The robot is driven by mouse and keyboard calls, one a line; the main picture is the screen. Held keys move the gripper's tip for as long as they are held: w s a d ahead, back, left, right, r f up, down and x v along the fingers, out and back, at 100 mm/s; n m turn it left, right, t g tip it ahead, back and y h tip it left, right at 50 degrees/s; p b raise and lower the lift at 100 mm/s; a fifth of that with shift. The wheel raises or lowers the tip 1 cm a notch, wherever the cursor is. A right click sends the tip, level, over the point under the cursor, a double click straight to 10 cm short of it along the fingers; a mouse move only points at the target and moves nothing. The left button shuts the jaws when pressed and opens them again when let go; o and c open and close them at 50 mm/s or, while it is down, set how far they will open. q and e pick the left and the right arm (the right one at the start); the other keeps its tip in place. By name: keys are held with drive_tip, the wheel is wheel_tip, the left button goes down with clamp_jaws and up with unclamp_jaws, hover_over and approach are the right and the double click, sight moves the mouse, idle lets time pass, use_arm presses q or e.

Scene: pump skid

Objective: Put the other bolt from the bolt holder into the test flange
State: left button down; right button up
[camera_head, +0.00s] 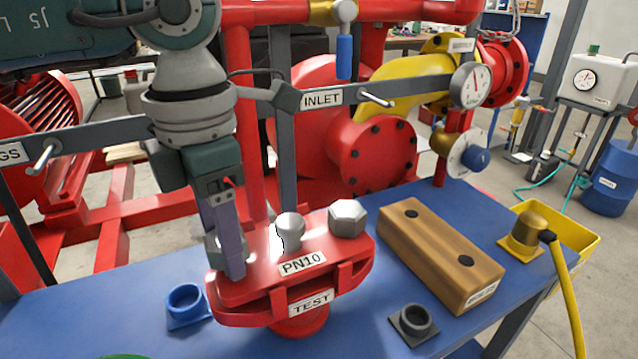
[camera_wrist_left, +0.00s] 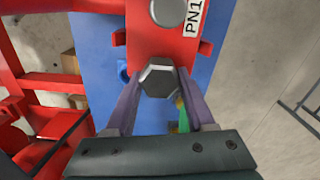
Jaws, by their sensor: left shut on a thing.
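The red test flange (camera_head: 255,290) stands on the blue table, with PN10 and TEST labels. A hex-headed bolt (camera_head: 347,217) sits at its right end. A rounded grey knob (camera_head: 290,231) stands in its middle. My left gripper (camera_head: 228,268) is over the flange's left end, shut on another hex-headed bolt (camera_head: 212,247). In the left wrist view this bolt's head (camera_wrist_left: 160,79) lies between the purple fingers, over the red flange. Its shank is hidden, so I cannot tell how deep it sits. The wooden bolt holder (camera_head: 425,246) shows two dark, empty holes. My right gripper is not in view.
A blue ring holder (camera_head: 185,303) stands left of the flange, and a dark grey one (camera_head: 414,322) to its right. A brass part with a yellow cable (camera_head: 524,232) is at the table's right end, near a yellow bin (camera_head: 575,237). A grey rail (camera_head: 385,97) runs behind.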

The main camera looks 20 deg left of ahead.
use_arm(q)
drive_tip(key=shift+f, duration=0.25)
drive_tip(key=shift+r, duration=0.1)
drive_tip(key=shift+c, duration=0.9)
unclamp_jaws()
